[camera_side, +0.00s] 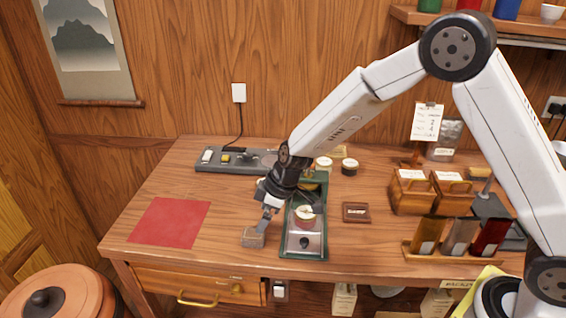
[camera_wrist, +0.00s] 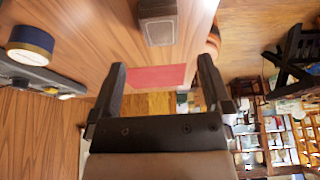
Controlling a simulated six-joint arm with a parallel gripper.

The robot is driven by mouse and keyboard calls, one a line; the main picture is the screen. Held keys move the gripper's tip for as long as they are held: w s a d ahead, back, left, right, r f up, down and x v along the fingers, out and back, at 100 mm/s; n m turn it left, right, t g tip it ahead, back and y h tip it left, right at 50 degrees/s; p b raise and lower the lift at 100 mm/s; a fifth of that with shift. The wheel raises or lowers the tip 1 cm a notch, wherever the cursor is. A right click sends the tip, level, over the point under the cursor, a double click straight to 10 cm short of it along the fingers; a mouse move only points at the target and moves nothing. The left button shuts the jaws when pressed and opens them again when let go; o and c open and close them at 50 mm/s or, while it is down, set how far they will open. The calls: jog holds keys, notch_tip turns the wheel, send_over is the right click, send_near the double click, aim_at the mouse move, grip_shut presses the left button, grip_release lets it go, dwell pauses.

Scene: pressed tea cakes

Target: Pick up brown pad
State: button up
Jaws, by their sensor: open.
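A small grey-brown block, the likeliest brown pad (camera_side: 252,238), lies on the wooden table near its front edge. In the wrist view a dark brown block with a grey top (camera_wrist: 158,27) shows at the top middle, beyond my fingertips. My gripper (camera_side: 264,224) is low beside the block, at its upper right in the side view, and partly overlaps it there. In the wrist view my gripper (camera_wrist: 162,70) has its two black fingers wide apart with nothing between them. I cannot tell whether a fingertip touches the block.
A red mat (camera_side: 170,221) lies flat to the left. A grey strip (camera_side: 206,165) lies behind. Bare table separates mat and block.

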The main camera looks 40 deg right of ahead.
aim_at(253, 234)
jog(key=shift+x, duration=1.35)
jog(key=shift+x, duration=2.55)
jog(key=shift+c, duration=0.2)
jog(key=c, duration=1.2)
jog(key=shift+r, duration=0.15)
